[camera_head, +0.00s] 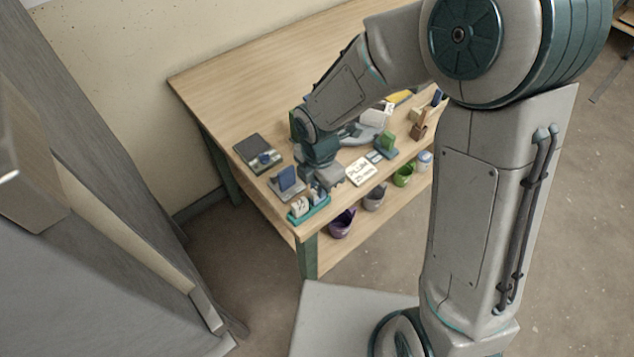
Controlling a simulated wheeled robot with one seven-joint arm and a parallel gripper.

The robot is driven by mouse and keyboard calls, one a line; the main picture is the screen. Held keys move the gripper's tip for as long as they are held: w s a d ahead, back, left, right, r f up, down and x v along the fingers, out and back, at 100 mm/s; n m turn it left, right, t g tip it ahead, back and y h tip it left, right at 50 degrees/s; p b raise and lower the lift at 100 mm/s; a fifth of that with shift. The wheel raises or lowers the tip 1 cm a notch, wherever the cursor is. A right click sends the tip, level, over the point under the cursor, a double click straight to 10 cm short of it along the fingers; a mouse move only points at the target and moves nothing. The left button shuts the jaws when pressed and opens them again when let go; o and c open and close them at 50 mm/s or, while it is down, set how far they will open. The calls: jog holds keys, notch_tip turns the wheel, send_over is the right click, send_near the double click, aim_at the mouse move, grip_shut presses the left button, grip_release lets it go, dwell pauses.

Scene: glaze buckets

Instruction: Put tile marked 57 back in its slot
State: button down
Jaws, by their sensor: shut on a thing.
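My gripper (326,180) points down over the front left part of the wooden table, just behind a teal rack (322,209). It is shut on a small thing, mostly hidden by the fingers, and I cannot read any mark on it. The teal rack stands at the table's front left corner and holds pale tiles (299,208) upright. Their marks are too small to read surely. I cannot make out a tile marked 57 or which slot is empty.
A blue block on a grey stand (287,178) is left of my gripper, with a dark scale-like device (258,153) behind. A white "PLUM 25 min" card (361,171) lies to the right. Purple (342,224) and green (404,175) buckets stand below the front edge. The table's back left is clear.

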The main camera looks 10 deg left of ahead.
jog(key=shift+f, duration=0.35)
dwell(0.3)
jog(key=c, duration=1.3)
grip_release()
jog(key=shift+c, duration=0.2)
jog(key=shift+r, duration=0.15)
notch_tip(320, 180, up, 7)
jog(key=p, duration=0.6)
